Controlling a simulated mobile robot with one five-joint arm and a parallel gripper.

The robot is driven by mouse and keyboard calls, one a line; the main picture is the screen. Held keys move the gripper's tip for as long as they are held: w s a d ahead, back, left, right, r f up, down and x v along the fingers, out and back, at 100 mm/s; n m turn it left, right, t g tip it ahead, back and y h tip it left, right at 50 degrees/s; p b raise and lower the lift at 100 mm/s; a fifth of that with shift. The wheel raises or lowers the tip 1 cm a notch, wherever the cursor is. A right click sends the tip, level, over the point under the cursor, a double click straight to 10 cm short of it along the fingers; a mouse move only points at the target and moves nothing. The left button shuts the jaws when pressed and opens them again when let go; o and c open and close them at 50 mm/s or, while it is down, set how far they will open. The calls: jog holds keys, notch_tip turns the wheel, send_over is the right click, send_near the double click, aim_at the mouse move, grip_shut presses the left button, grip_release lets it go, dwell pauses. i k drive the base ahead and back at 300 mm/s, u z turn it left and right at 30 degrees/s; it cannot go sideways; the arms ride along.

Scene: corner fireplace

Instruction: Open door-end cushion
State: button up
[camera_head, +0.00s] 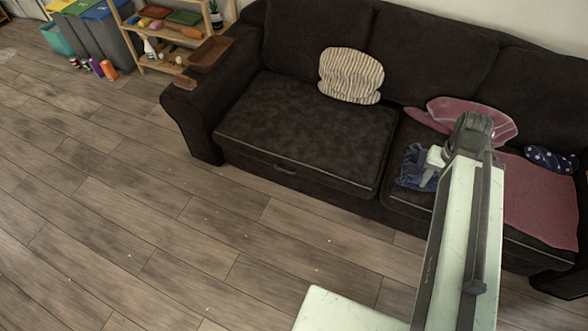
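A dark sofa has a left seat cushion (310,125) lying flat, with light piping along its front edge. A small handle (285,170) shows on the sofa front below that cushion. The right seat cushion (405,200) also lies flat, partly covered by cloths and by my arm. No door is in view, so I cannot tell which cushion is the door-end one. My gripper (431,168) appears over the right cushion, close to a blue cloth (413,172). Its fingers are too small and partly hidden to tell whether they are open.
A striped pillow (350,76) rests on the left cushion against the backrest. A pink blanket (540,200) and a dotted blue item (550,160) lie at right. A wooden tray (210,54) sits on the left armrest. Shelves (165,35) stand beyond it. Floor in front is mostly clear.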

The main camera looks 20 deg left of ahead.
aim_at(285, 122)
jog(key=k, duration=0.6)
jog(key=u, duration=0.25)
jog(key=i, duration=0.5)
jog(key=u, duration=0.8)
jog(key=i, duration=0.75)
jog(key=u, duration=0.15)
